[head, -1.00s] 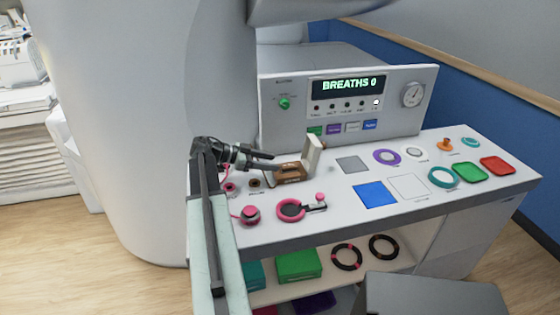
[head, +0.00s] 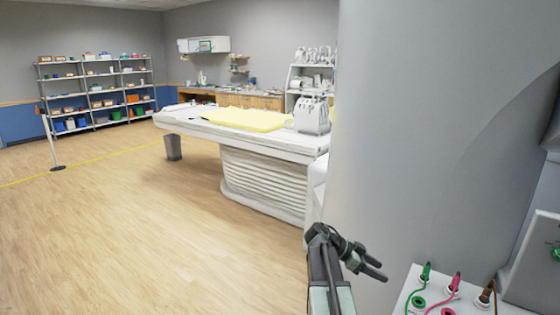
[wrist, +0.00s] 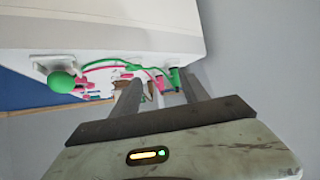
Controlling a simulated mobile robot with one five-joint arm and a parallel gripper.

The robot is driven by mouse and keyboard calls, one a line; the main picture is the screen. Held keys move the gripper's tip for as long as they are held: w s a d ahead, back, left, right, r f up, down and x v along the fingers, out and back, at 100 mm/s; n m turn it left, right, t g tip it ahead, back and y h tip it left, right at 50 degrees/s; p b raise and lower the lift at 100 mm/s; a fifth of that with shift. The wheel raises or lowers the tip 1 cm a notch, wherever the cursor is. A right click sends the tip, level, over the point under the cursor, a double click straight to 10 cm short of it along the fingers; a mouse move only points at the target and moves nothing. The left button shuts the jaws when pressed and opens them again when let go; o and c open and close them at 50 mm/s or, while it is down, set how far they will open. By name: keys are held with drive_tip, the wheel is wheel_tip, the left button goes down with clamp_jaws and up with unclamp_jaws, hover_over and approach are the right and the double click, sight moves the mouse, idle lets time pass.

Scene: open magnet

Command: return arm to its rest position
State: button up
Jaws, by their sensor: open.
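My gripper (head: 384,271) is at the lower right of the head view, with its dark forearm (head: 322,255) below and left of it. Its two fingers are apart with nothing between them. It is left of the white table (head: 404,300) with the coloured leads, in front of the pale grey column. In the wrist view my gripper (wrist: 160,80) points toward the underside and edge of a white surface, with green and pink leads beyond the fingers. I cannot tell how far the fingertips are from it.
A green plug (head: 426,273), a pink plug (head: 456,284) and a brown plug (head: 486,294) stand on the table. The large grey column (head: 420,130) rises behind my gripper. A patient couch with a yellow pad (head: 245,119) stands beyond.

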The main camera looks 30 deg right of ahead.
drive_tip(key=w+a+f+n+t+y+p, duration=0.1)
drive_tip(key=w+a+n+t, duration=0.2)
drive_tip(key=a, duration=0.6)
drive_tip(key=w+a+f+n+y+p, duration=0.15)
drive_tip(key=w+a+n, duration=0.25)
drive_tip(key=a, duration=0.6)
drive_tip(key=w+a+f+n+t+y, duration=0.1)
drive_tip(key=w+a+f+n+t, duration=0.2)
drive_tip(key=a, duration=0.6)
drive_tip(key=s+a+f+n+y, duration=0.1)
drive_tip(key=a+n+y, duration=0.5)
drive_tip(key=a+n, duration=0.8)
drive_tip(key=a+f, duration=0.1)
drive_tip(key=a, duration=0.6)
drive_tip(key=shift+s, duration=0.2)
drive_tip(key=shift+d, duration=0.1)
